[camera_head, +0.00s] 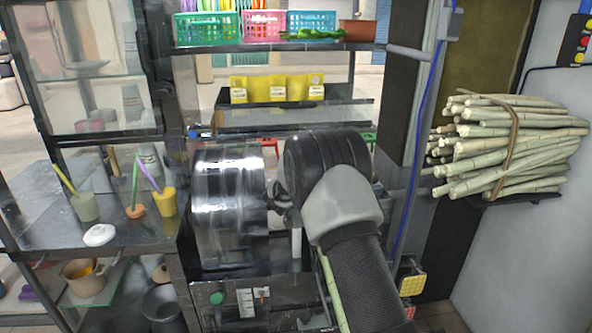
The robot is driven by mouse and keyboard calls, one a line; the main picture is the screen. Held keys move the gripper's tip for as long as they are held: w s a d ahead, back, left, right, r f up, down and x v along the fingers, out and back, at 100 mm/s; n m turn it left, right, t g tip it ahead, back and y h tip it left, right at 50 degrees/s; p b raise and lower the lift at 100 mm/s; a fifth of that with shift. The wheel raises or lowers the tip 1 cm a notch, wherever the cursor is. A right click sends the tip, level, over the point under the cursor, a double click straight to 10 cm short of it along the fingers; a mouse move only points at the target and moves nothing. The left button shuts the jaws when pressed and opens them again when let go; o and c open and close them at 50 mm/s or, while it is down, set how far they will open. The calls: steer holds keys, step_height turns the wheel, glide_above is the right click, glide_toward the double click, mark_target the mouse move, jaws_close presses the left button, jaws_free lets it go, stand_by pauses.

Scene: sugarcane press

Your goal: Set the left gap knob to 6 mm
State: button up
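The sugarcane press stands in the middle, with a shiny metal drum (230,205) on its left half. On its front below the drum are a round green knob or button (217,298), a small pale scale plate (245,302) and a small reddish-white part (262,294). I cannot tell which part is the left gap knob, and no scale reading is legible. My arm rises from the bottom and covers the right half of the press. A small dark part (281,196) beside the drum may be my gripper; its fingers cannot be made out.
A counter (130,237) at left holds cups with straws and a white lid. A bundle of cane (510,145) rests on a rack at right. A shelf (280,47) with coloured baskets hangs above. A dark post (400,130) with a blue cable stands right of my arm.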

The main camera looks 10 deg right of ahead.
steer(key=shift+m+h+p, duration=0.3)
steer(key=shift+p, duration=0.1)
steer(key=o, duration=1)
steer(key=shift+f, duration=0.1)
steer(key=v, duration=1.7)
steer(key=shift+s, duration=0.15)
steer(key=shift+o, duration=0.2)
steer(key=shift+r, duration=0.2)
